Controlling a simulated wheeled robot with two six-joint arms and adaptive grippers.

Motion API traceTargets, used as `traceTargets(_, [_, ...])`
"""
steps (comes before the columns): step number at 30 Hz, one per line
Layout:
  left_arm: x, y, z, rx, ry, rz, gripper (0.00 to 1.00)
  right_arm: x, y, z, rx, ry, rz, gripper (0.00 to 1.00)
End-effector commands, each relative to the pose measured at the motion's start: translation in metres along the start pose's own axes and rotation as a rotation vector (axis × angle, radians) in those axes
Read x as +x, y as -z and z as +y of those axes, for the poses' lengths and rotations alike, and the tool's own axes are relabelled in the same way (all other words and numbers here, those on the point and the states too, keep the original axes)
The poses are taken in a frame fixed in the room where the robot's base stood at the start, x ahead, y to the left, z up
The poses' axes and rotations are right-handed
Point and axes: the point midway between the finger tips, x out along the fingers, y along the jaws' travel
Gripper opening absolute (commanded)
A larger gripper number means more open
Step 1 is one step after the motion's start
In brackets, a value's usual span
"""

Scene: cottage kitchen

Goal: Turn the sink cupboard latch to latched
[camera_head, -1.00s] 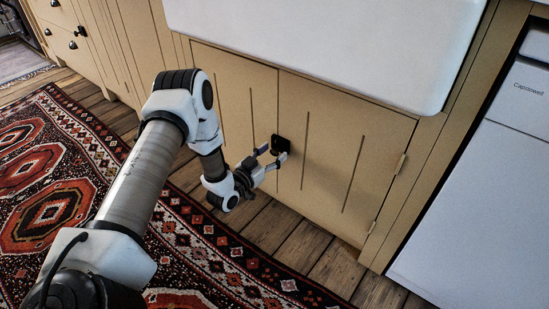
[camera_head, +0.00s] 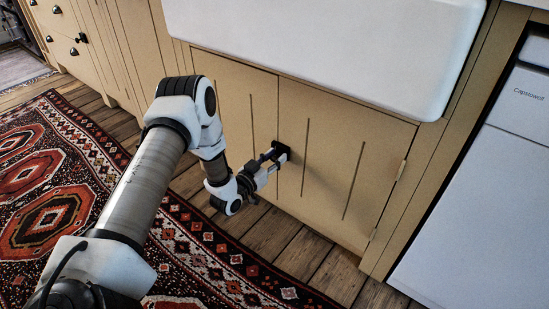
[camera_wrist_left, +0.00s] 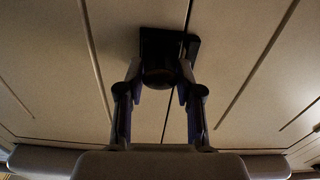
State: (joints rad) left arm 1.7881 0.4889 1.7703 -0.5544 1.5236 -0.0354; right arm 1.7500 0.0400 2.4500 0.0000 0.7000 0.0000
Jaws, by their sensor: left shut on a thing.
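The sink cupboard (camera_head: 335,165) has two tan doors, both shut, with vertical grooves. The black latch (camera_head: 282,146) sits at the seam between the doors, near mid-height. In the left wrist view the latch (camera_wrist_left: 160,60) is a dark plate with a round knob in front. My left gripper (camera_head: 275,157) is shut on the latch, with one finger on each side of the knob; the same gripper fills the middle of the left wrist view (camera_wrist_left: 159,88). The fingers partly hide the latch in the head view. My right gripper is not in view.
The white sink (camera_head: 330,45) overhangs the cupboard. A patterned red rug (camera_head: 60,200) lies on the plank floor (camera_head: 300,250). More drawers are at the upper left.

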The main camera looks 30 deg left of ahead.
Motion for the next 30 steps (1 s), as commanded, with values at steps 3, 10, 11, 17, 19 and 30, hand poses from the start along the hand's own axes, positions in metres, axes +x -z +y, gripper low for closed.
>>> traceTargets(3, [-0.0001,-0.0001,-0.0001,-0.056,0.0,-0.001,0.01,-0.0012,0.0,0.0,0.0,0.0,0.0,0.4])
traceTargets(10, [-0.0002,-0.0003,-0.0009,-0.228,0.0,-0.001,0.01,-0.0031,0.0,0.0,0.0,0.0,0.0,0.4])
traceTargets(11, [-0.0002,-0.0004,-0.001,-0.255,0.0,-0.001,0.01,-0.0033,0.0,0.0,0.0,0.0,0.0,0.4])
traceTargets(17, [-0.0002,-0.0011,-0.0018,-0.444,0.0,-0.002,0.01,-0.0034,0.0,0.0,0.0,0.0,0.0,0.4])
traceTargets(19, [-0.0002,-0.0014,-0.0021,-0.511,0.0,-0.002,0.01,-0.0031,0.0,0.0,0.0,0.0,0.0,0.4])
traceTargets(30, [-0.0003,-0.0032,-0.0036,-0.863,0.0,-0.002,0.01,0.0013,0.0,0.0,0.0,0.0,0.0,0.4])
